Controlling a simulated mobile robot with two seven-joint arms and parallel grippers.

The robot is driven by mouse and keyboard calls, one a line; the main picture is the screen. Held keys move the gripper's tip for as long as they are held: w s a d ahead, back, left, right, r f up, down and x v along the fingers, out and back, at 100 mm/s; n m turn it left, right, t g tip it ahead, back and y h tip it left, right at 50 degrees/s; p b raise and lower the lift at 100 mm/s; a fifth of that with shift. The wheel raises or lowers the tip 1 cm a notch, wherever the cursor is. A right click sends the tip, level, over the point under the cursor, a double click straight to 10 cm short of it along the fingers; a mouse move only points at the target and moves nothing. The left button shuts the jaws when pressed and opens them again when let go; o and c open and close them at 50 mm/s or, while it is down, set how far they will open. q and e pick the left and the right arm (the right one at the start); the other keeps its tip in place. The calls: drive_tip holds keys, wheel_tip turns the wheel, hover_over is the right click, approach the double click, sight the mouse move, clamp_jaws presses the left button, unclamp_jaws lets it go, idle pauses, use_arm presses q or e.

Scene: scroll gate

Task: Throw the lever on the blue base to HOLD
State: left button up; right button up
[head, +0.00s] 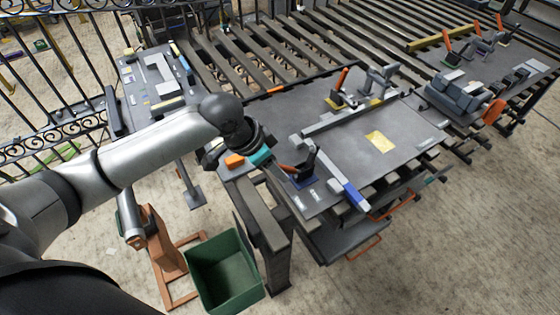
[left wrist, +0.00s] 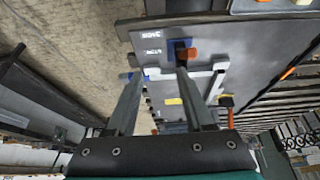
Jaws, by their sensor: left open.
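The lever on the blue base (head: 303,182) stands at the near left of the grey worktable. It has a dark body and an orange handle (head: 289,169) that points left, toward my gripper. In the left wrist view the orange handle (left wrist: 189,54) is beside the tip of the right-hand finger, in front of the blue base (left wrist: 178,44). I cannot tell whether they touch. My left gripper (head: 272,165) is open with nothing between its fingers (left wrist: 157,73). White labels (left wrist: 152,51) lie beside the base, too small to read surely. My right gripper is not in view.
A second orange-handled lever (head: 341,80) stands at the table's back. A long grey bar with a blue end (head: 355,197) crosses the near right. A green bin (head: 222,270) is on the floor below.

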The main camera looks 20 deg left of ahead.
use_arm(q)
approach(279, 164)
drive_tip(key=shift+g, duration=0.3)
drive_tip(key=x, duration=1)
drive_tip(key=shift+w+d+b, duration=0.1)
drive_tip(key=shift+w+b, duration=0.1)
drive_tip(key=shift+b, duration=0.2)
drive_tip(key=shift+c, duration=0.3)
clamp_jaws()
idle(0.7)
